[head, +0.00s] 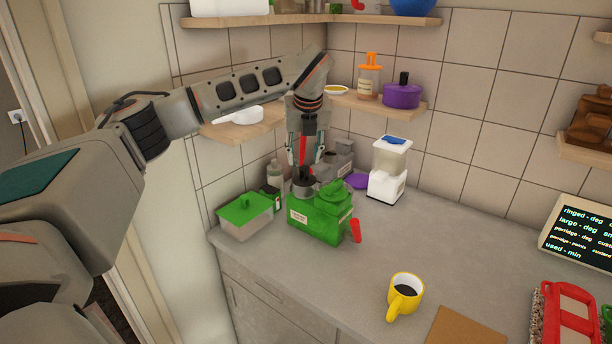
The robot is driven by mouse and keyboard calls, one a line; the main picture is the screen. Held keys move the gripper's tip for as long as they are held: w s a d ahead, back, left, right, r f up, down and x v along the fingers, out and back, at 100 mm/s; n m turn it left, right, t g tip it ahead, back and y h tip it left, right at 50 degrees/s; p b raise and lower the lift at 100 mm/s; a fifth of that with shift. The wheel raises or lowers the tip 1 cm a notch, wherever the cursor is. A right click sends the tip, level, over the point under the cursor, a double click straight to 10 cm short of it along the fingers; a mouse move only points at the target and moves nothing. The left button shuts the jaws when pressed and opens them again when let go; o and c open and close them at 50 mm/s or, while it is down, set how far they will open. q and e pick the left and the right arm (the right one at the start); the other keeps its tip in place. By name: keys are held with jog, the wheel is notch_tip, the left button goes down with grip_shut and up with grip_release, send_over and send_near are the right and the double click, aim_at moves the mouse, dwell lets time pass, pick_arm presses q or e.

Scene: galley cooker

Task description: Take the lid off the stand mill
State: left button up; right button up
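A green countertop machine (318,222) with a white label and a red handle (355,230) stands near the corner; a grey round part (304,186) sits on its top. A white machine (386,186) with a clear hopper and a blue top piece (392,140) stands behind it to the right. I cannot tell for certain which one is the stand mill. My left gripper (304,168) points down directly above the grey round part. Some red shows between its fingers; I cannot tell whether they touch or hold anything. My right gripper is out of view.
A clear box with a green lid (246,208) stands left of the green machine. A bottle and a grey appliance are close behind. Shelves (376,102) hang above. A yellow mug (405,293) stands at the front; counter between mug and machines is clear.

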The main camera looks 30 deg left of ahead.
aim_at(304, 167)
pick_arm(q)
jog(key=x, duration=0.2)
jog(key=p+x, duration=0.1)
jog(key=x, duration=0.2)
jog(key=shift+d+f, duration=0.2)
jog(key=c, duration=1)
